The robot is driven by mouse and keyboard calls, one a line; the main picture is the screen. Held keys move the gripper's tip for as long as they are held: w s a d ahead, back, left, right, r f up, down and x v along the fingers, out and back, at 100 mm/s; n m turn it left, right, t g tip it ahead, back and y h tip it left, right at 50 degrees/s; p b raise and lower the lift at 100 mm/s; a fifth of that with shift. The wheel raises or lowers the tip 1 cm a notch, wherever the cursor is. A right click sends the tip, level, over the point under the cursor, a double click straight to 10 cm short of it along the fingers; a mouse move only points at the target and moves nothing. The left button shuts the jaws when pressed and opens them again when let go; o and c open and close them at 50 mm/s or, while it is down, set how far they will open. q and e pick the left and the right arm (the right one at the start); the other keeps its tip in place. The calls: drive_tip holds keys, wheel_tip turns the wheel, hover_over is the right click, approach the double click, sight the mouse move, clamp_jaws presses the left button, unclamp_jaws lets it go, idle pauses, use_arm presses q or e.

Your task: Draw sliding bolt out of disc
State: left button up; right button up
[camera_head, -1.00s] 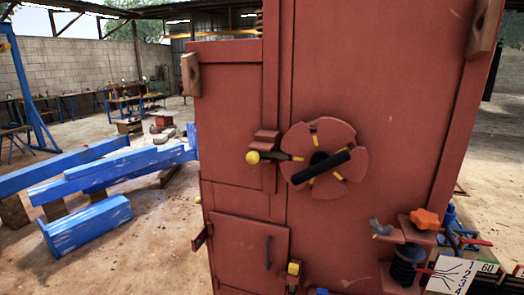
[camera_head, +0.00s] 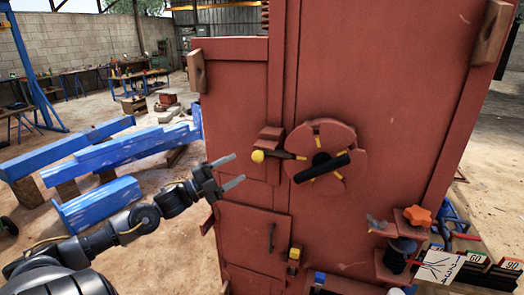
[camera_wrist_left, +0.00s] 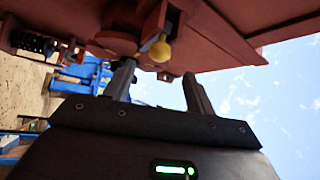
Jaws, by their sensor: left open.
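The red slotted disc (camera_head: 338,137) with a black bar handle and yellow marks is on the red crusher's front. The sliding bolt (camera_head: 276,155), a dark rod with a yellow ball knob (camera_head: 258,156), points from a small bracket toward the disc's left edge. Whether its tip sits in a slot is too small to tell. My left gripper (camera_head: 237,170) is open and empty, just left of and below the knob, not touching it. In the left wrist view the yellow knob (camera_wrist_left: 160,50) shows beyond and between the open fingers (camera_wrist_left: 160,88). My right gripper is not in view.
The red crusher body (camera_head: 405,110) fills the middle and right. A lower hatch (camera_head: 250,237) with a dark handle is below the bolt. An orange star knob (camera_head: 417,215) and spring stand lower right. Blue beams (camera_head: 100,205) lie on the ground at left.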

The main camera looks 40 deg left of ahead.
sight(263, 154)
use_arm(q)
drive_tip(key=p+x, duration=0.3)
drive_tip(key=x, duration=0.6)
drive_tip(key=shift+w+a+r+p, duration=0.1)
drive_tip(key=shift+p, duration=0.3)
drive_tip(key=shift+x, duration=0.85)
